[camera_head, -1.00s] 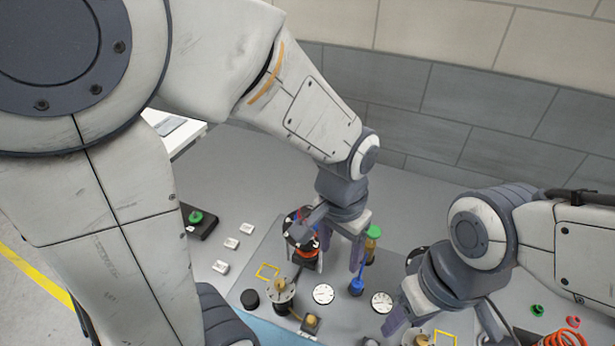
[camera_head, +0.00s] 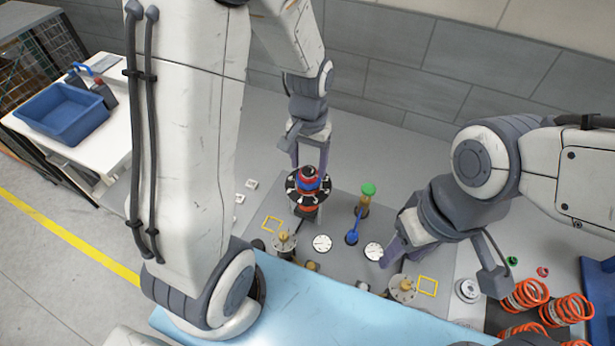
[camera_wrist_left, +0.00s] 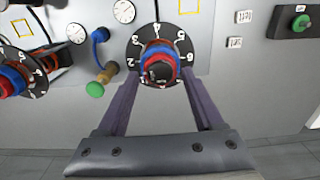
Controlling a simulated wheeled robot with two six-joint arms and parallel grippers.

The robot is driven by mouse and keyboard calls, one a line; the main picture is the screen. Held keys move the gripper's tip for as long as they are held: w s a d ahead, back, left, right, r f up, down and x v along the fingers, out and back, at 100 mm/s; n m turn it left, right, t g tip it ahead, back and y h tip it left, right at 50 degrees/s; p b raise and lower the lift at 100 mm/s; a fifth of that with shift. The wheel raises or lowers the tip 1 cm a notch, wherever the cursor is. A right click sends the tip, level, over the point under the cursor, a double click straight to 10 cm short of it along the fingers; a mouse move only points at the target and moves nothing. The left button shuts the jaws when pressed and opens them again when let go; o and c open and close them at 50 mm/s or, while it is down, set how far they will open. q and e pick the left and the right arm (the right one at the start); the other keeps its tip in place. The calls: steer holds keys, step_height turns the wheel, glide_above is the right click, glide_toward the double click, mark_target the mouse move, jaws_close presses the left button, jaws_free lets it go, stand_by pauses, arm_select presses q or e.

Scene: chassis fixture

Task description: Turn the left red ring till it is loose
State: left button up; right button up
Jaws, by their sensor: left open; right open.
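The left red ring (camera_head: 309,182) sits with a blue ring on a black numbered dial (camera_head: 292,193) in the head view. The ring (camera_wrist_left: 158,50) also shows in the middle of the left wrist view. My left gripper (camera_head: 310,160) is open at the dial's far side. In the left wrist view its two fingers (camera_wrist_left: 162,80) lie either side of the ring stack, with nothing held; I cannot tell whether they touch it. My right gripper (camera_head: 392,246) is open and empty over the panel's right part. A second dial with red and blue rings (camera_wrist_left: 18,78) shows at the left wrist view's left edge.
A blue lever (camera_head: 355,228) and a green-capped knob (camera_head: 368,190) stand right of the dial. Gauges (camera_head: 322,243) and brass fittings (camera_head: 284,242) stand in front. Orange coils (camera_head: 526,294) lie at lower right. Grey surface behind the dial is clear.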

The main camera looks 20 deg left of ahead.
arm_select(q)
steer(key=shift+f, duration=0.85)
steer(key=shift+r, duration=0.1)
